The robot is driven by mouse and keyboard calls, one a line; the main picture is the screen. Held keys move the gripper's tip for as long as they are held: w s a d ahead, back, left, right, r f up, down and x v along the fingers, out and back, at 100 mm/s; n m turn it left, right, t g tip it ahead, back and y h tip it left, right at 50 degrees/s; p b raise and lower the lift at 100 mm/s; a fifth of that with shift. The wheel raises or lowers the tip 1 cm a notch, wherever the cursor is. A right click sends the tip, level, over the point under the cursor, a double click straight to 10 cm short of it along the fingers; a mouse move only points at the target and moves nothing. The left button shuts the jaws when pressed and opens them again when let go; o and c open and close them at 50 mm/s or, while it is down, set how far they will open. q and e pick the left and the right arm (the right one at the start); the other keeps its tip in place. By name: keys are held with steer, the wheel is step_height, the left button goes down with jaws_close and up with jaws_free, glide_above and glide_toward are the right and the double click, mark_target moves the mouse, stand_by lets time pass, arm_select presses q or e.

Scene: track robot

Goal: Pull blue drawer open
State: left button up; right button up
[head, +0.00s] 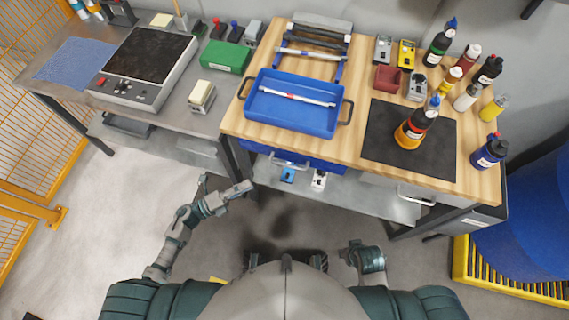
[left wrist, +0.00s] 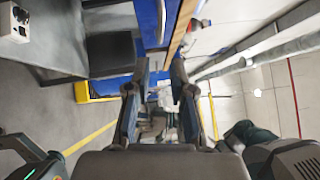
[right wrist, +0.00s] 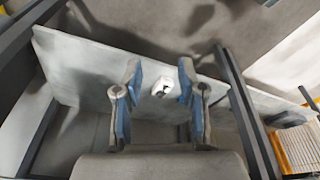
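The blue drawer (head: 322,164) shows its front just below the front edge of the wooden tabletop, with a grey bar handle (head: 289,163). Its blue front also shows at the top of the left wrist view (left wrist: 147,22). My left gripper (head: 247,187) is open and empty, in front of the bench, left of and below the handle, not touching it. Its two fingers stand apart in the left wrist view (left wrist: 160,75). My right gripper (head: 350,250) is low, close to my body and away from the drawer. Its fingers are apart and empty in the right wrist view (right wrist: 160,78).
A blue tray (head: 285,118) stands on the wooden tabletop (head: 358,168) above the drawer. The floor before the bench is clear.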

mark_target(287, 165)
arm_select(q)
steer(key=shift+x, duration=7.55)
arm_select(e)
steer(key=shift+w+d+f, duration=0.1)
steer(key=shift+w+f, duration=0.1)
steer(key=shift+f, duration=0.5)
arm_select(q)
steer(key=shift+d+f, duration=0.1)
steer(key=shift+d, duration=0.1)
steer(key=shift+c, duration=0.3)
arm_select(e)
steer(key=shift+d, duration=0.15)
arm_select(q)
steer(key=shift+d, duration=0.1)
jaws_close()
